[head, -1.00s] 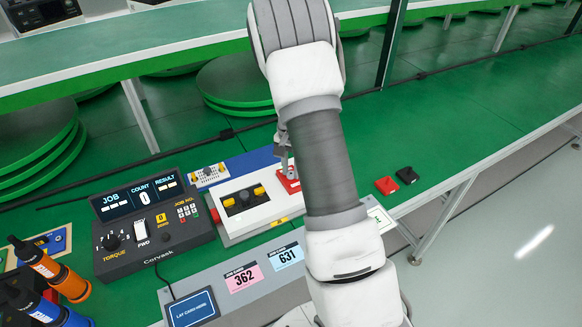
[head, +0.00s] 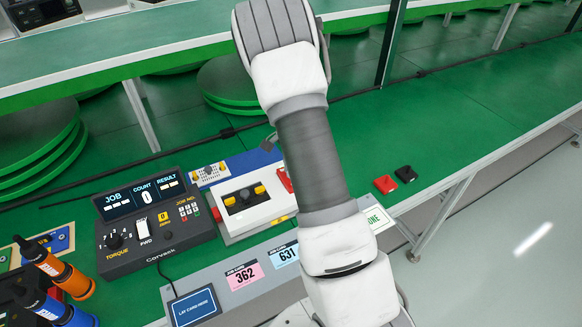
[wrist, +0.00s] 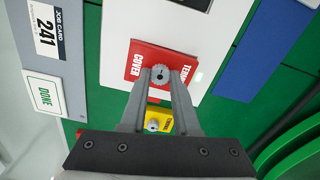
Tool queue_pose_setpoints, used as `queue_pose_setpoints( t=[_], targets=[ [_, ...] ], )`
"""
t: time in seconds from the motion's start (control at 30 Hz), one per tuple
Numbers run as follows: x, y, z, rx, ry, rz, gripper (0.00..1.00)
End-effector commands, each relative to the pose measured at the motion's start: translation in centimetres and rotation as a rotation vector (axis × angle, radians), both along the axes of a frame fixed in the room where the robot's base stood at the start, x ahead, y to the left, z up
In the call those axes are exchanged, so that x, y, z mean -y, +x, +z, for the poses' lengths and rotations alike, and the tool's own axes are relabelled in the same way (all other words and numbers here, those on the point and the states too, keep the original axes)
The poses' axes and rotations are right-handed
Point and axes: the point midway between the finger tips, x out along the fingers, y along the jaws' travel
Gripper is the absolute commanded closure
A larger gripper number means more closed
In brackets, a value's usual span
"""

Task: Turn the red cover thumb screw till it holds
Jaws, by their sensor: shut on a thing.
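In the wrist view my gripper (wrist: 160,77) reaches down onto the red cover (wrist: 135,62), which carries white lettering reading TERMINAL COVER in part. Its two fingers are shut on the grey knurled thumb screw (wrist: 159,84) in the middle of the cover. The cover lies flat on a white unit. In the head view only a strip of the red cover (head: 284,179) shows beside my arm; the gripper and the screw are hidden behind the arm.
A yellow piece (wrist: 159,118) with its own screw shows between the fingers. A torque controller (head: 152,215) stands left of the white unit (head: 262,215). Loose red (head: 386,185) and black (head: 406,174) blocks lie to the right on the green belt, which is otherwise clear.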

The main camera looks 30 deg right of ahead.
Motion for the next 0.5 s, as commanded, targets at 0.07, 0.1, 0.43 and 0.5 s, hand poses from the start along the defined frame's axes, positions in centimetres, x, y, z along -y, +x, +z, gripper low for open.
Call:
queue_pose_setpoints(
  t=[0.07,0.1,0.43,0.5],
  targets=[
    [0.11,0.38,0.48,0.011,-0.003,0.0,1.0],
    [0.11,0.38,0.48,0.011,-0.003,0.0,1.0],
    [0.08,0.29,0.35,0.009,-0.002,0.001,0.42],
    [0.06,0.23,0.28,0.006,-0.002,0.002,0.39]
  ],
)
